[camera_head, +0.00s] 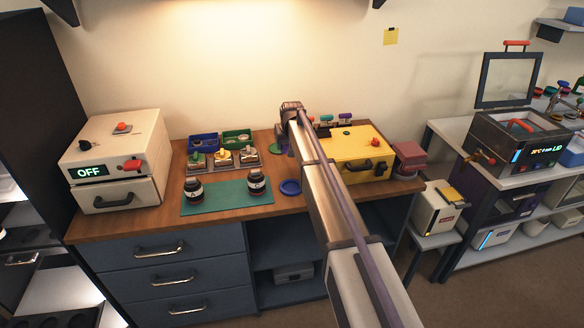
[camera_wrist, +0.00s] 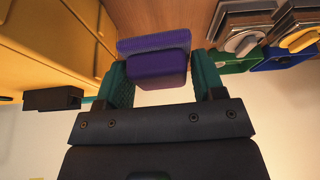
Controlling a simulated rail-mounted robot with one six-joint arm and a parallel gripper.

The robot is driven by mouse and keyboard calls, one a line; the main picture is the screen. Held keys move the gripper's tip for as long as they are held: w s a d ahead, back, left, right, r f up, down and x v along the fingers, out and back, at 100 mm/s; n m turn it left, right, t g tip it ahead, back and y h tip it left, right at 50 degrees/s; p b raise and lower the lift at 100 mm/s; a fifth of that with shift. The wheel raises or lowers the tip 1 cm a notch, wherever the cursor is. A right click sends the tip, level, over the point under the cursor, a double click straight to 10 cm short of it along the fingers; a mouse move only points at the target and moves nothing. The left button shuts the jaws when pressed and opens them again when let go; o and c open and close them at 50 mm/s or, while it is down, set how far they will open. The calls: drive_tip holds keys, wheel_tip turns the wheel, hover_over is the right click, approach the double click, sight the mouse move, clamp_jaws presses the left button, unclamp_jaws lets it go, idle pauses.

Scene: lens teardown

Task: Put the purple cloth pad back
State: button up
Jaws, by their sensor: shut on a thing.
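The purple cloth pad (camera_wrist: 158,68) shows in the wrist view as a purple block with a wider, flat purple part beyond it. It sits between the teal fingers of my gripper (camera_wrist: 165,62), which is shut on it. The wooden worktop (camera_wrist: 165,15) lies beyond the pad in that view. In the head view my arm reaches over the bench, and my gripper (camera_head: 286,142) points down between the metal stands and the yellow case. The pad is mostly hidden or too small to make out there. I cannot tell whether it touches the worktop.
The yellow case (camera_head: 350,155) stands close to the right of my gripper. Metal stands (camera_head: 222,158) and blue and green bins (camera_head: 236,138) are to the left. A blue round dish (camera_head: 290,187) lies in front.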

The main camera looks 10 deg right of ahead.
sight(284, 165)
drive_tip(key=w, duration=0.3)
drive_tip(key=shift+a+m, duration=0.3)
wheel_tip(284, 165, down, 10)
drive_tip(key=b, duration=1)
drive_tip(key=shift+f, duration=0.25)
drive_tip(key=shift+s+r, duration=0.1)
drive_tip(key=shift+r, duration=0.15)
drive_tip(key=shift+f, duration=0.15)
drive_tip(key=o, duration=0.8)
drive_tip(key=shift+o, duration=0.2)
